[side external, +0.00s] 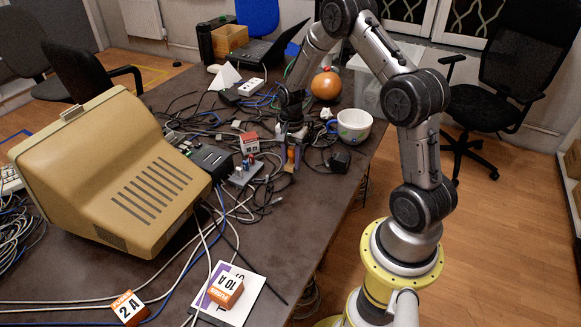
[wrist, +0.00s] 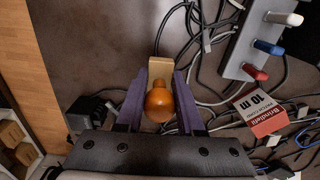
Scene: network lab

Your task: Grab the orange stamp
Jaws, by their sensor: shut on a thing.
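The orange stamp has a rounded orange handle (wrist: 160,103) and a pale wooden block (wrist: 160,70). In the wrist view it lies between the two purple fingers of my gripper (wrist: 160,92), which are shut on it. In the side view my gripper (side external: 291,152) points down at the middle of the table, with a bit of the orange stamp (side external: 291,156) showing between the fingers. Whether the stamp touches the table is hard to tell.
A grey rack (side external: 245,172) with white, blue and red handles stands just left of my gripper. A red and white box (side external: 249,142), a white mug (side external: 353,125), a black adapter (side external: 340,161) and many cables are close by. A beige monitor (side external: 115,175) stands left.

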